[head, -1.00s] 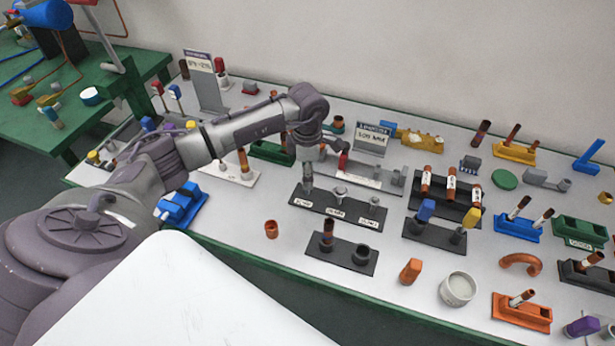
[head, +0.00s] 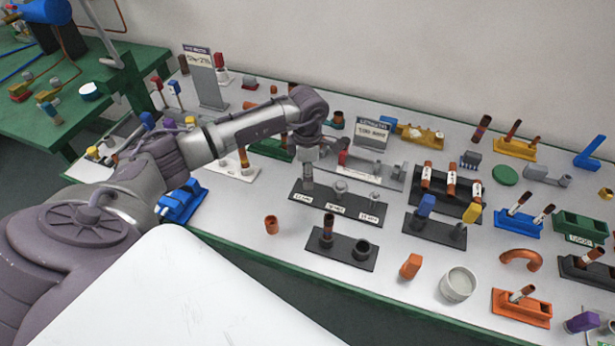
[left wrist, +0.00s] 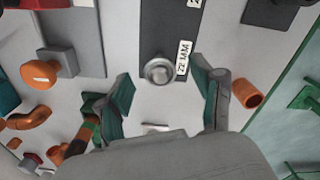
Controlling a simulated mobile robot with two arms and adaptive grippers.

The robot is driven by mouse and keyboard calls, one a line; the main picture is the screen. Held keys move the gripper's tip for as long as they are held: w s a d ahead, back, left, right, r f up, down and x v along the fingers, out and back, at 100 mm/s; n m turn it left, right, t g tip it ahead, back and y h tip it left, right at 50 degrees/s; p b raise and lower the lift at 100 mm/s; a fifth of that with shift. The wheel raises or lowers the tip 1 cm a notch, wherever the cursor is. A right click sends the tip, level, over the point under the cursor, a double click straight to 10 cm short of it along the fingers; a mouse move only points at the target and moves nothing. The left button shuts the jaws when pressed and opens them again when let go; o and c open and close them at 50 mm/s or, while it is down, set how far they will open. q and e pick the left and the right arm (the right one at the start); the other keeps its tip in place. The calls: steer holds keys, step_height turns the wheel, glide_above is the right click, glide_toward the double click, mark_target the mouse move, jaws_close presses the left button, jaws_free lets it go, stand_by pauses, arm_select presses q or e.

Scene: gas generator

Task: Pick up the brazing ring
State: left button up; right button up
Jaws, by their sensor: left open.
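A dark stand (head: 323,206) labelled with sizes carries a row of grey metal pegs with wide bases. I cannot make out a separate brazing ring with certainty; a round grey peg top (left wrist: 160,71) by the "22 MM" label may bear it. My left gripper (head: 308,178) is over the stand's left peg in the head view, hiding part of it. In the left wrist view my left gripper (left wrist: 164,82) is open, its dark green fingers on either side of the peg top and apart from it. My right gripper is in neither view.
A copper cup (head: 271,225) stands left of a dark two-post holder (head: 318,250). Behind the stand is a grey rack (head: 385,180). A black holder with copper tubes (head: 450,180) stands to the right.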

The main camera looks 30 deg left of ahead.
arm_select(q)
steer(key=c, duration=0.8)
steer(key=shift+r, duration=0.1)
